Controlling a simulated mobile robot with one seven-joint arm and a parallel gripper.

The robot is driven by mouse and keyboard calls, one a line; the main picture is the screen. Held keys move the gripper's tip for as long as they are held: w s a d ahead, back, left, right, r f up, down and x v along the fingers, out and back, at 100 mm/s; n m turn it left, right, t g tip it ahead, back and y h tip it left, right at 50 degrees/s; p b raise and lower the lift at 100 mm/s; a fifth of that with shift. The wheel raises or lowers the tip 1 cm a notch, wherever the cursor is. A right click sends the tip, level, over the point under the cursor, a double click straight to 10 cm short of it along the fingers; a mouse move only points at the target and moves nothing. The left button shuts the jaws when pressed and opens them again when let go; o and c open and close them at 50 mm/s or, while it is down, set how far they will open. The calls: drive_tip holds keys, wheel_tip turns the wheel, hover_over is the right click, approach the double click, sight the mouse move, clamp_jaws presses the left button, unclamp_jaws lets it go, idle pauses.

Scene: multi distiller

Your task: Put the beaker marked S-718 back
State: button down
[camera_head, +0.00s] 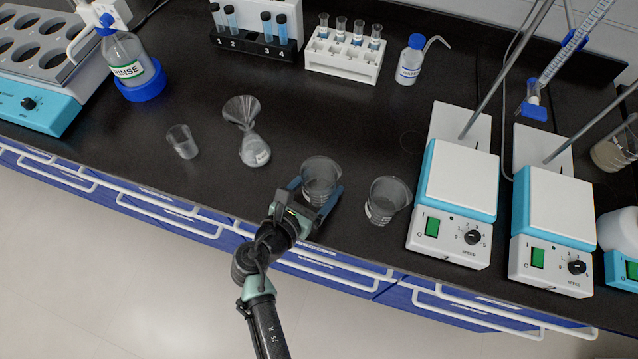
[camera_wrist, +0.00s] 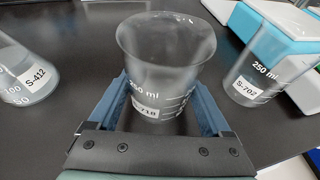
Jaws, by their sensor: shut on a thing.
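The beaker marked S-718 (camera_wrist: 165,60) is clear glass, with a 250 ml mark and a white label partly hidden by my gripper in the wrist view. It is upright and looks empty. In the head view the same beaker (camera_head: 321,178) is near the front of the black bench. My gripper (camera_head: 318,192) is shut on it, one blue finger on each side; the fingers also show in the wrist view (camera_wrist: 165,108). I cannot tell whether its base touches the bench.
A beaker labelled S-702 (camera_wrist: 262,75) stands close at right, also in the head view (camera_head: 386,200). A flask labelled S-412 (camera_wrist: 25,75) with a funnel (camera_head: 241,110) is at left. A small beaker (camera_head: 182,141) and stirrer hotplates (camera_head: 460,175) stand further out.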

unclamp_jaws()
drive_tip(key=v, duration=1.2)
drive_tip(key=w+r+m+t+y, duration=0.1)
drive_tip(key=w+r+m+t, duration=0.1)
drive_tip(key=w+r+m, duration=0.6)
drive_tip(key=w+r+m+t+y, duration=0.2)
drive_tip(key=r+m, duration=0.1)
drive_tip(key=r, duration=0.9)
drive_tip(key=w+r+m+t+y, duration=0.1)
drive_tip(key=w+r+m+t, duration=0.1)
drive_tip(key=w+r+m, duration=0.6)
drive_tip(key=s+d+r+m+t+y, duration=0.1)
drive_tip(key=s+d+r+m+t, duration=0.1)
drive_tip(key=r, duration=0.7)
drive_tip(key=s+d+r+m+t, duration=0.1)
drive_tip(key=s+r+m+t, duration=0.1)
drive_tip(key=r, duration=0.7)
drive_tip(key=s+d+r+m+t+y, duration=0.1)
drive_tip(key=s+r+m+t, duration=0.2)
drive_tip(key=s+r, duration=0.3)
drive_tip(key=s+d+r+m+t+y, duration=0.1)
drive_tip(key=s+r, duration=0.4)
drive_tip(key=r, duration=0.6)
drive_tip(key=d+m+t, duration=0.1)
drive_tip(key=m, duration=0.1)
drive_tip(key=shift+s+r+m+t+p, duration=0.25)
drive_tip(key=shift+s+m+t+p, duration=0.05)
drive_tip(key=shift+s+t, duration=0.1)
